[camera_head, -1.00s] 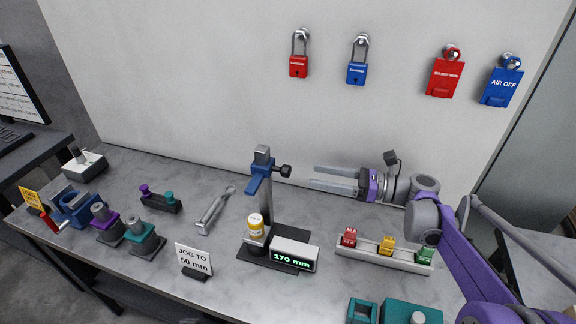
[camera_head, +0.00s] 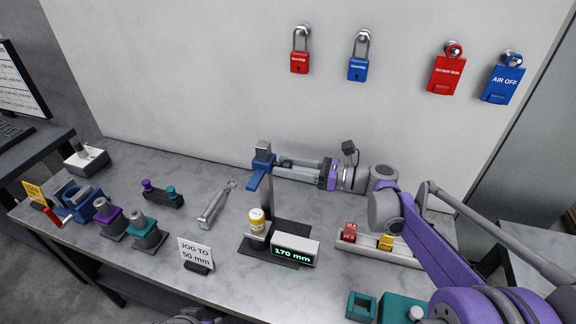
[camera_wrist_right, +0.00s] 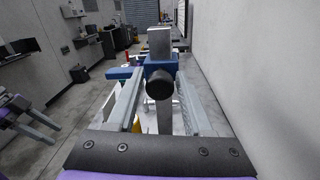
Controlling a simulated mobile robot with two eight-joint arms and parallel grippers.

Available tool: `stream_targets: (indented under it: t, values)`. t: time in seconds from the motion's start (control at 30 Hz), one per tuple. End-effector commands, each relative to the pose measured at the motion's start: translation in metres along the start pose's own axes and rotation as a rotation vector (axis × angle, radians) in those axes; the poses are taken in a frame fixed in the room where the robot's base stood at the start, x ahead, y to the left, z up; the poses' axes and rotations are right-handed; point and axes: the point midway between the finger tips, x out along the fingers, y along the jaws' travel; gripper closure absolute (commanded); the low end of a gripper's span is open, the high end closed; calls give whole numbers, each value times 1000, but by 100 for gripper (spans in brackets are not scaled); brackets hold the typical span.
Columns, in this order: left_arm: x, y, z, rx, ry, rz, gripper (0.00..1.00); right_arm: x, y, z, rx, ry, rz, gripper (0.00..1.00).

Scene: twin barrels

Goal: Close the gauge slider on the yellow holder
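The gauge stands at the table's middle: a grey post with a blue slider (camera_head: 260,176) high on it, above a yellow-and-white cylinder (camera_head: 257,221) on the dark base (camera_head: 255,250). The display (camera_head: 295,249) reads 170 mm. My right gripper (camera_head: 280,167) is open at the slider's right side. In the right wrist view, the slider's black knob (camera_wrist_right: 159,84) lies between its fingers, with gaps on both sides. Grey and purple parts, apparently my left gripper (camera_wrist_right: 28,114), show at the left edge there; their opening is unclear.
A sign (camera_head: 195,254) reading "JOG TO 50 mm" stands in front left of the gauge. A wrench-like tool (camera_head: 215,206) lies left of it. A rack (camera_head: 350,245) with coloured blocks is at right, partly behind my arm. The wall is close behind.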

Motion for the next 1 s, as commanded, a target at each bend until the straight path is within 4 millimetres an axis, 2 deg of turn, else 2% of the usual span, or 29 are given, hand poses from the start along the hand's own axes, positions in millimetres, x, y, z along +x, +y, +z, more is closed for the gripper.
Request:
stream_targets:
  t: [0.03, 0.2, 0.27, 0.47, 0.57, 0.83, 0.9, 1.0]
  values:
    - [0, 0, 0, 0, 0, 0, 50, 0, 0, 0, 0, 0, 0, 60]
    - [0, 0, 0, 0, 0, 0, 50, 0, 0, 0, 0, 0, 0, 91]
    - [0, 0, 0, 0, 0, 0, 50, 0, 0, 0, 0, 0, 0, 100]
    - [3, 0, 3, 0, -2, 0, 50, 0, 0, -6, 1, 0, 0, 100]
    - [12, 0, 10, 0, -7, 0, 50, 0, -2, -20, 2, 1, 0, 100]
    - [48, 0, 37, 0, -23, 0, 50, 0, -12, -82, 3, 1, 0, 100]
    - [54, 0, 41, 0, -26, 0, 50, 0, -14, -94, 2, 1, 0, 100]
    - [57, 0, 42, 0, -27, 0, 50, 0, -15, -100, 1, 1, 1, 100]
